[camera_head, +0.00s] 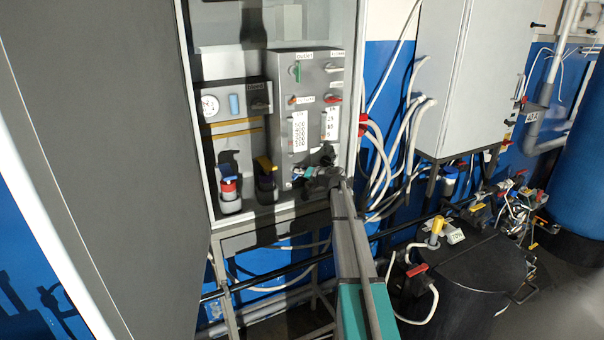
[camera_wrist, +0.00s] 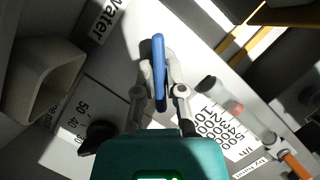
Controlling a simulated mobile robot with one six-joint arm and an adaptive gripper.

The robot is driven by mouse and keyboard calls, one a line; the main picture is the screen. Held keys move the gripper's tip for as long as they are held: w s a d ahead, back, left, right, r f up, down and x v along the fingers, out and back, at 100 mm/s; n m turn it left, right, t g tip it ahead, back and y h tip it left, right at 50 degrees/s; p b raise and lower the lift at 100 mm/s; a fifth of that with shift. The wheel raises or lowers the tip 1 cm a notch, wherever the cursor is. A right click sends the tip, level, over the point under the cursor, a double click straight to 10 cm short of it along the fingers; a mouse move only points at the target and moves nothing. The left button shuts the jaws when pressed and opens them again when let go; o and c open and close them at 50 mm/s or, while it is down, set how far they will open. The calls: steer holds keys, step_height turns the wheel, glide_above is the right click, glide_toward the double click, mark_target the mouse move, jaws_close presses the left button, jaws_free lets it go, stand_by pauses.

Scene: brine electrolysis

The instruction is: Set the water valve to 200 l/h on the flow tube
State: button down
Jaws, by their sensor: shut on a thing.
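The water valve shows in the wrist view as a blue handle (camera_wrist: 158,60) beside a "water" label (camera_wrist: 105,18). My gripper (camera_wrist: 160,88) has a finger on each side of this handle and is shut on it. The flow tube (camera_wrist: 245,118) lies to the right, beside a white scale marked in l/h from 100 to 500. A reddish part shows inside the tube, but I cannot tell its exact reading. In the head view my gripper (camera_head: 323,172) is at the lower front of the grey panel (camera_head: 314,85) and hides much of the valve.
A black knob (camera_wrist: 97,135) and another scale (camera_wrist: 75,118) lie left of my gripper. An orange-handled valve (camera_wrist: 295,163) is at the lower right.

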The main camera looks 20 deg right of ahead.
steer(key=c, duration=0.7)
jaws_free()
steer(key=shift+s, duration=0.15)
